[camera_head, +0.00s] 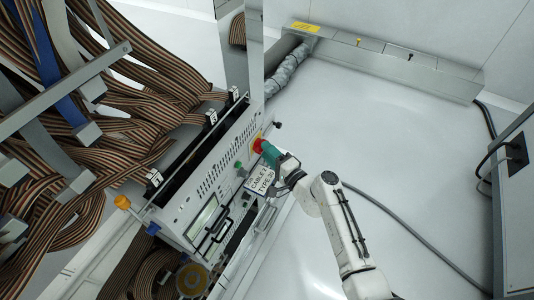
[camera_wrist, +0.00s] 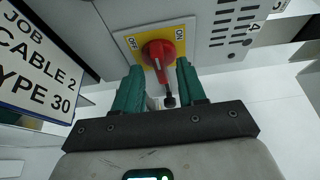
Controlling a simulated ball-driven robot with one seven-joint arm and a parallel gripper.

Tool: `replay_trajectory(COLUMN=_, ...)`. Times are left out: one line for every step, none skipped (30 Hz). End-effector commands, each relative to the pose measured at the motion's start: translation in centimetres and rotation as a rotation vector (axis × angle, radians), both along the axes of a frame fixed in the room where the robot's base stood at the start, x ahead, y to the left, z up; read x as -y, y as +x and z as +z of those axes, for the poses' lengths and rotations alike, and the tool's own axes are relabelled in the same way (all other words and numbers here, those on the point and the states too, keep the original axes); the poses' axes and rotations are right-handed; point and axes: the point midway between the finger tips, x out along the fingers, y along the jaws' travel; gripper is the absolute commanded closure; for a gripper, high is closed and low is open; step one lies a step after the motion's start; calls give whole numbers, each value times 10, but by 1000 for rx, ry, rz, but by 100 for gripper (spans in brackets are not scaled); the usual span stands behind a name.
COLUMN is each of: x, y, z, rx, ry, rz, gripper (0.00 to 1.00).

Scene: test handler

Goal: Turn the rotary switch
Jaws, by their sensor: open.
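The rotary switch is a red knob (camera_wrist: 158,52) on a yellow plate (camera_wrist: 128,43) marked OFF at the left and ON at the right in the wrist view. Its handle points toward my gripper, between the two marks. My gripper (camera_wrist: 160,82) has two green fingers, open, one on each side of the handle. I cannot tell whether either finger touches it. In the head view, the red knob (camera_head: 257,146) sits on the front of the grey test panel (camera_head: 205,165), and my gripper (camera_head: 268,150) is right at it, partly hiding it.
A sign reading JOB CABLE 2 TYPE 30 (camera_wrist: 42,62) stands close to the left of my gripper. Striped ribbon cables (camera_head: 130,80) crowd the left. A grey cable (camera_head: 400,235) crosses the floor. The white floor (camera_head: 370,130) at the right is mostly clear.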

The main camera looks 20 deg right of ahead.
Motion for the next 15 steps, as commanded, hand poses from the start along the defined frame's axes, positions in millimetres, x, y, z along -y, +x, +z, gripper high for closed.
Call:
replay_trajectory(x=-2, y=4, z=-1, rx=1, ry=0, rz=1, gripper=60)
replay_trajectory(x=-3, y=6, z=-1, rx=1, ry=0, rz=1, gripper=60)
replay_trajectory(x=-4, y=8, z=0, rx=0, ry=0, rz=1, gripper=60)
replay_trajectory(x=-4, y=9, z=0, rx=0, ry=0, rz=1, gripper=60)
replay_trajectory(x=-4, y=9, z=0, rx=-1, ry=0, rz=0, gripper=60)
replay_trajectory(x=-4, y=10, z=0, rx=-1, ry=0, rz=0, gripper=60)
replay_trajectory(x=-5, y=10, z=0, rx=-1, ry=0, rz=0, gripper=60)
replay_trajectory(x=-5, y=10, z=0, rx=-1, ry=0, rz=0, gripper=60)
replay_trajectory(x=-5, y=10, z=0, rx=-1, ry=0, rz=0, gripper=60)
replay_trajectory(x=-5, y=10, z=0, rx=-1, ry=0, rz=0, gripper=60)
replay_trajectory(x=-4, y=10, z=0, rx=-1, ry=0, rz=0, gripper=60)
replay_trajectory(x=-4, y=10, z=0, rx=-1, ry=0, rz=0, gripper=60)
replay_trajectory(x=-4, y=10, z=0, rx=-1, ry=0, rz=0, gripper=60)
replay_trajectory(x=-4, y=10, z=0, rx=-1, ry=0, rz=0, gripper=62)
replay_trajectory(x=-4, y=10, z=0, rx=-1, ry=0, rz=0, gripper=66)
